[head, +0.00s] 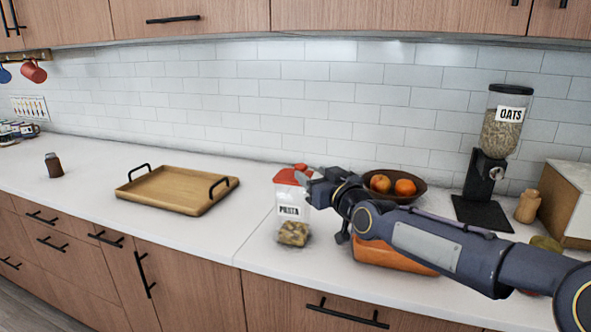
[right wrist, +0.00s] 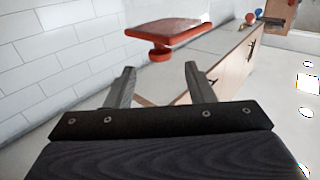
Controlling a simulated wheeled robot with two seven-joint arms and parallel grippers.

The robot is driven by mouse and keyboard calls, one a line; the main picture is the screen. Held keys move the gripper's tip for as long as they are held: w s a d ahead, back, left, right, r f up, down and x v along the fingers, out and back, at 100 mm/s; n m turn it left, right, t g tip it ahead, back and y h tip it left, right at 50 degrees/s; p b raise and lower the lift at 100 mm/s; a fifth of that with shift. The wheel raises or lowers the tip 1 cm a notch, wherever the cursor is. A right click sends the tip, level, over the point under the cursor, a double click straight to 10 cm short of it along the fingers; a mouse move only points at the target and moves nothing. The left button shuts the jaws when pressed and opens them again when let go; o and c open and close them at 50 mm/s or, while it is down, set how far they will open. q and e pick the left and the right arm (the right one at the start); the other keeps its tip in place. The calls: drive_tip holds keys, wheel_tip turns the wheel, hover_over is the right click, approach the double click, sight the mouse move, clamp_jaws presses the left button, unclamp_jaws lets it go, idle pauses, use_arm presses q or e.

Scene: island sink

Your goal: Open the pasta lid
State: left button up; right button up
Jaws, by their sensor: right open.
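The pasta jar (head: 292,212) is clear, with a white PASTA label and pasta at its bottom, and stands upright near the counter's front edge. Its red lid (head: 286,177) with a knob sits at the top. In the right wrist view the red lid (right wrist: 178,31) and its knob lie just beyond my fingertips, in line with the gap between them. My right gripper (head: 306,178) is open and empty, at lid height beside the jar's right side; its two fingers also show in the right wrist view (right wrist: 158,76). My left gripper is not in view.
A wooden tray (head: 178,190) with black handles lies to the left, with bare counter around it. A fruit bowl (head: 416,198) stands behind my right arm, and an orange item (head: 392,258) lies partly hidden under it. An oats dispenser (head: 501,125) stands at the right.

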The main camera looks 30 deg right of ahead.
sight(304, 167)
drive_tip(key=shift+w+a+f+b, duration=0.1)
drive_tip(key=shift+w+a+b, duration=0.05)
drive_tip(key=shift+w+b, duration=0.55)
drive_tip(key=shift+w, duration=1.4)
drive_tip(key=shift+w+r+p, duration=0.25)
drive_tip(key=shift+w+p, duration=0.05)
drive_tip(key=shift+w+d+f+p, duration=0.1)
drive_tip(key=shift+w+p, duration=0.05)
drive_tip(key=shift+w, duration=0.3)
drive_tip(key=shift+w+d+f+p, duration=0.1)
drive_tip(key=shift+w+p, duration=0.05)
drive_tip(key=shift+w, duration=0.3)
clamp_jaws()
